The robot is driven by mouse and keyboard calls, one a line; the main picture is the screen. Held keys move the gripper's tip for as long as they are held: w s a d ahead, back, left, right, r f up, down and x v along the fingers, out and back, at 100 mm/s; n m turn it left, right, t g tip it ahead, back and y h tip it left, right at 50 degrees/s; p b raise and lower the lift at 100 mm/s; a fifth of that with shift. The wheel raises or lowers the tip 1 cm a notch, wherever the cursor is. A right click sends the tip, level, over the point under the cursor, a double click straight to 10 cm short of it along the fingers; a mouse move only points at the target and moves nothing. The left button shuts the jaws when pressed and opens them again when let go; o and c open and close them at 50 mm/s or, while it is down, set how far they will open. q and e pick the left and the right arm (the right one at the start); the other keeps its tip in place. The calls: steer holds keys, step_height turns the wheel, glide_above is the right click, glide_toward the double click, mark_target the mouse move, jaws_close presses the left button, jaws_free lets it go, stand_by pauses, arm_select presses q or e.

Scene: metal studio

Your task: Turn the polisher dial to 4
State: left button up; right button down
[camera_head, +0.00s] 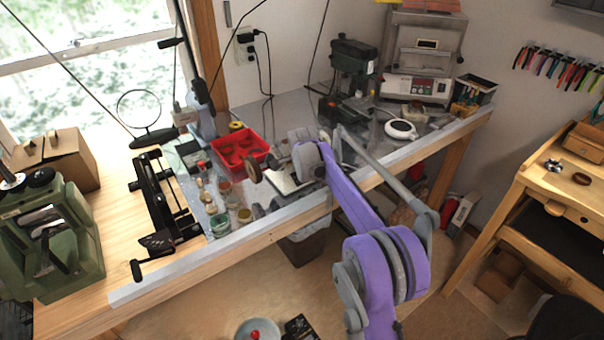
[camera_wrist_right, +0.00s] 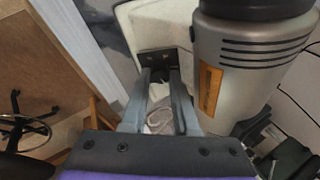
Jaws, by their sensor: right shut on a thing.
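The polisher stands at the bench's front edge in the head view, with a round wheel (camera_head: 254,169) at its left; my right arm hides much of it. In the right wrist view the polisher's silver motor (camera_wrist_right: 245,75) has dark vent slots and an orange label, and its pale base (camera_wrist_right: 125,38) carries a small dark plate. My right gripper (camera_wrist_right: 161,72) has its fingers reaching to that plate and is shut on the dial, which is mostly hidden between the fingertips. The dial's number marks cannot be read. My left gripper is not in view.
A red tray (camera_head: 240,150) and several small jars are left of the polisher on the bench. A drill press (camera_head: 352,65), a kiln (camera_head: 420,60) and a white round dish (camera_head: 400,129) stand to the right. The bench's front edge (camera_head: 225,245) runs close by the gripper.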

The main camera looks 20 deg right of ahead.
steer(key=c, duration=0.7)
jaws_free()
steer(key=shift+o, duration=0.2)
